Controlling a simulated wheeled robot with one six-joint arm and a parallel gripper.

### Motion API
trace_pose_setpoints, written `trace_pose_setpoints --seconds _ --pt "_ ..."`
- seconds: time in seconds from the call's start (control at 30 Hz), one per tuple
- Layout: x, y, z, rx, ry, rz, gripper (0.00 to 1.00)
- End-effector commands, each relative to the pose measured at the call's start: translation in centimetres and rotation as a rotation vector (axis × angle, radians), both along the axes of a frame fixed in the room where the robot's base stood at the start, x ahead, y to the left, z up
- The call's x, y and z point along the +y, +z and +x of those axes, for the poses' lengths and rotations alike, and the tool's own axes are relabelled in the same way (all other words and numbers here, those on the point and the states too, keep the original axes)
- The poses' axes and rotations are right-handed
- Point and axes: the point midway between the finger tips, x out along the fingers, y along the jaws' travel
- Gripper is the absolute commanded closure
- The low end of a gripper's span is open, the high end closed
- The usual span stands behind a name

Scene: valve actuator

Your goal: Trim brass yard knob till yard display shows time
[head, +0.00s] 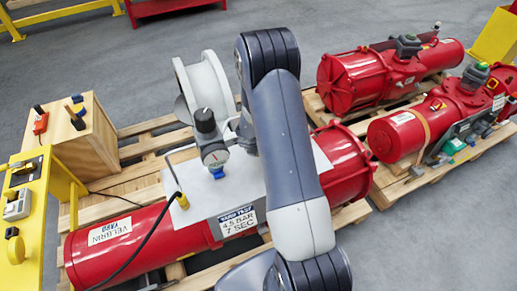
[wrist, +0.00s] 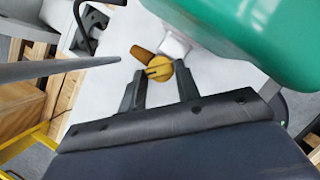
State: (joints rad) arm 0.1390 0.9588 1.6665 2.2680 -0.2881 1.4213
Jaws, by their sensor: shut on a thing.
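The brass knob (wrist: 158,68) shows in the wrist view, with a round slotted head and a brown-gold stub to its left, beside a white fitting. My gripper (wrist: 160,82) has its two dark fingers on either side of the knob's round head, shut on it. In the head view my arm hides both gripper and knob. A placard (head: 238,221) on the grey plate of the red actuator (head: 120,245) reads "YARD TEST 4.5 BAR 7 SEC". I cannot make out a display showing a time in either view.
A dial gauge with a black knob (head: 205,121) stands on the plate beside a grey wheel (head: 204,88). A wooden box (head: 75,145) and yellow panel (head: 22,215) stand left; more red actuators (head: 345,85) lie right.

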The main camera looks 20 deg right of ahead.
Motion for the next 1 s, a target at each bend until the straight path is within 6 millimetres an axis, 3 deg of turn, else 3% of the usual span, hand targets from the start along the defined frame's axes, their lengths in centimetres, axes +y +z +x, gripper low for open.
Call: trace_pose_setpoints --seconds 0.03,0.07,0.3,0.67,1.0 --pt "0.0 0.0 0.0 -0.001 0.000 -0.001 0.92" --pt "0.0 0.0 0.0 -0.001 0.000 -0.001 0.68" --pt "0.0 0.0 0.0 0.000 -0.001 0.000 0.49" --pt "0.2 0.6 -0.1 -0.002 -0.001 0.001 0.47" --pt "1.7 6.1 -1.7 -0.004 0.000 0.000 0.47"
